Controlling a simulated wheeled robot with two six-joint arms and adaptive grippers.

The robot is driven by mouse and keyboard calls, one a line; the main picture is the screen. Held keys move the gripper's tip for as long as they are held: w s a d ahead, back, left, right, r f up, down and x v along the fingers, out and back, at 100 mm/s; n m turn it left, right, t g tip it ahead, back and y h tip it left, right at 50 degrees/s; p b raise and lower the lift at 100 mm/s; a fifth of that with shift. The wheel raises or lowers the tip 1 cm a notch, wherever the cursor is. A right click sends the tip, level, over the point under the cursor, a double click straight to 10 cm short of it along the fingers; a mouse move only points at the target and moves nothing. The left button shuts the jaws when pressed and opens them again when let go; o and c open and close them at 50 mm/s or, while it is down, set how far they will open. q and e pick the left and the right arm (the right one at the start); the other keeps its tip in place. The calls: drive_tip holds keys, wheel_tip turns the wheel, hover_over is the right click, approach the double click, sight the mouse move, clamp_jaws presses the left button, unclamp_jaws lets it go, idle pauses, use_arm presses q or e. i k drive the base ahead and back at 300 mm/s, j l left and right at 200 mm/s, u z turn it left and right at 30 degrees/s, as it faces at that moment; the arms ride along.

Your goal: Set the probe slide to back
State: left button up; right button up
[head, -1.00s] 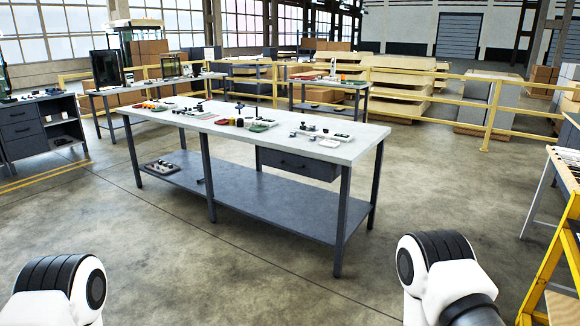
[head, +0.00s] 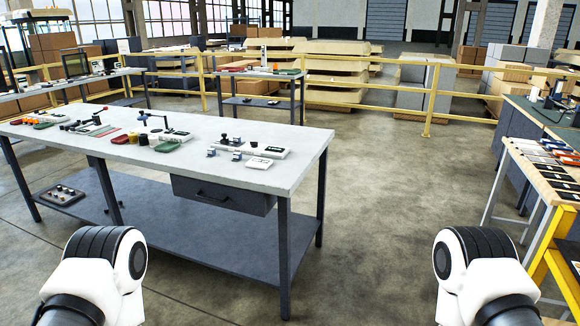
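A long pale-topped workbench (head: 215,181) stands ahead and to the left in the head view. Several small devices lie on its top, among them a white unit with dark knobs (head: 228,144), a white unit with a green part (head: 167,146) and a white box (head: 259,163). I cannot tell which, if any, carries the probe slide; they are too small at this distance. Only white and black links of my two arms show at the bottom left and bottom right. Both grippers are out of view.
A grey drawer (head: 222,195) hangs under the bench, above a lower shelf (head: 170,220). A wooden-topped table (head: 548,175) with dark flat items and a yellow frame (head: 552,245) stand at the right. Bare floor (head: 385,190) lies between. Yellow railings (head: 430,90) cross behind.

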sight(224, 140)
drive_tip(key=i+u, duration=0.15)
drive_tip(key=i, duration=0.25)
drive_tip(key=i+l+u, duration=0.15)
drive_tip(key=i, duration=0.2)
drive_tip(key=i+u, duration=0.45)
drive_tip(key=i, duration=0.15)
drive_tip(key=i+l+u, duration=0.15)
drive_tip(key=i+u, duration=0.35)
drive_tip(key=i, duration=0.1)
